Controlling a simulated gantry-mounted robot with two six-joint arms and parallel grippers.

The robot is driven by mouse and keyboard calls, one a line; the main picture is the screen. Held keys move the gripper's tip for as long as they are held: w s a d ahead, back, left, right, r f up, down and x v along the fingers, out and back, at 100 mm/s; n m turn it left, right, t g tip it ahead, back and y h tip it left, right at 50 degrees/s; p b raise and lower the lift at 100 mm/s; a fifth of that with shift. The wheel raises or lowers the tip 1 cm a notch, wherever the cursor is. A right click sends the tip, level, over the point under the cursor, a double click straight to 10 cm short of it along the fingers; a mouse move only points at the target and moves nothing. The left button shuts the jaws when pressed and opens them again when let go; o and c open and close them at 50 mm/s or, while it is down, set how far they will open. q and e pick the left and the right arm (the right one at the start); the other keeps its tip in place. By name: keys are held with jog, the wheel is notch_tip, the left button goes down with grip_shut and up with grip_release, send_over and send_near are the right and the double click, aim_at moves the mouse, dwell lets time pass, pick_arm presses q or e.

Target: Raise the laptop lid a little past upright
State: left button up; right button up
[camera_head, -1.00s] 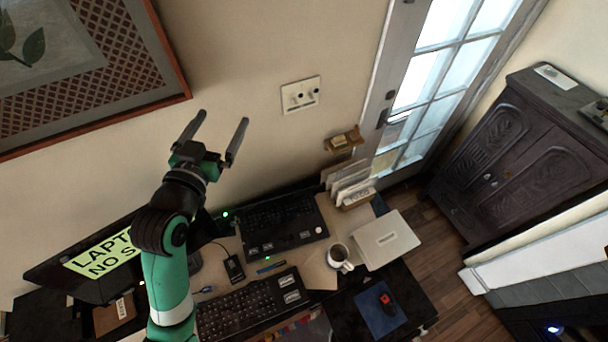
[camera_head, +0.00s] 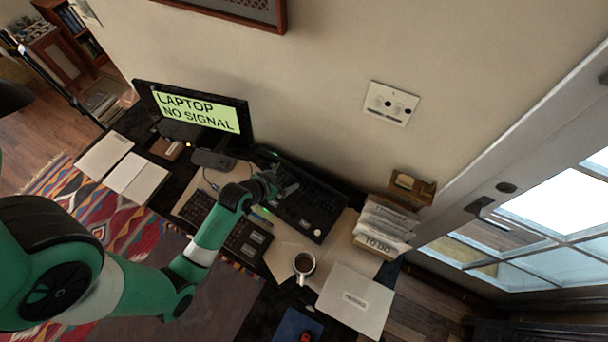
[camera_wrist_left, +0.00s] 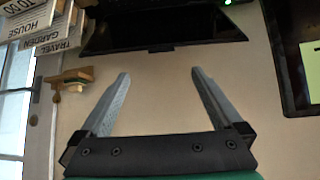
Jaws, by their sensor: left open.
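The dark laptop (camera_head: 312,208) sits on the desk near the wall, right of the monitor. I cannot clearly tell its lid's angle. In the left wrist view a dark panel (camera_wrist_left: 160,28), apparently part of the laptop, spans the top, beyond my fingertips. My left gripper (camera_head: 286,188) is over the laptop's left rear part in the head view, partly hidden by its own wrist. In the left wrist view its two fingers (camera_wrist_left: 160,78) are spread, with only plain wall visible between them. My right gripper is in neither view.
The monitor (camera_head: 200,113) reads "LAPTOP NO SIGNAL". A letter rack (camera_head: 380,228) stands right of the laptop. A coffee mug (camera_head: 304,265) and a pale labelled slab (camera_head: 355,302) lie in front. A keyboard (camera_head: 222,226) is at front left. The wall (camera_head: 320,110) is close behind.

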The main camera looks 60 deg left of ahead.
pick_arm(q)
jog(key=shift+a, duration=0.15)
jog(key=b+x, duration=0.3)
jog(key=x, duration=0.8)
jog(key=shift+w, duration=0.3)
jog(key=shift+a+f, duration=0.1)
jog(key=shift+f, duration=0.05)
grip_shut()
